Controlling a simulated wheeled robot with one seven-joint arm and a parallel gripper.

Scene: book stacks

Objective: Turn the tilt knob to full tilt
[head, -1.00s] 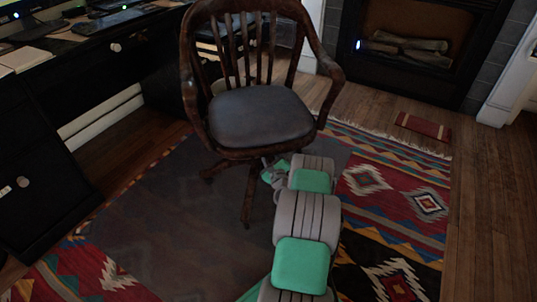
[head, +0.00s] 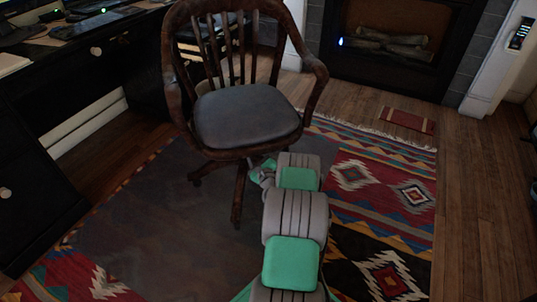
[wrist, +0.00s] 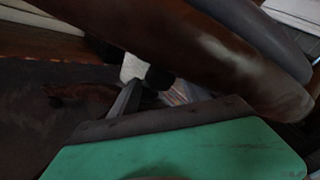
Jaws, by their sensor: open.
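The wooden swivel chair (head: 247,118) with a dark grey seat pad stands on the rug. My arm reaches forward to it, and my gripper (head: 259,173) is low, just under the front right of the seat. In the wrist view, my gripper (wrist: 128,98) shows a green body and a grey finger, open, below the chair's brown wooden seat edge (wrist: 190,55). A small pale piece with a dark rounded end (wrist: 158,77) sits beyond the finger; I cannot tell whether it is the tilt knob. The knob is not clearly visible in the head view.
A black desk (head: 45,120) runs along the left. A fireplace (head: 395,45) is at the back right. A patterned rug (head: 385,205) covers the floor around the chair. Bare wood floor (head: 470,220) is clear on the right.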

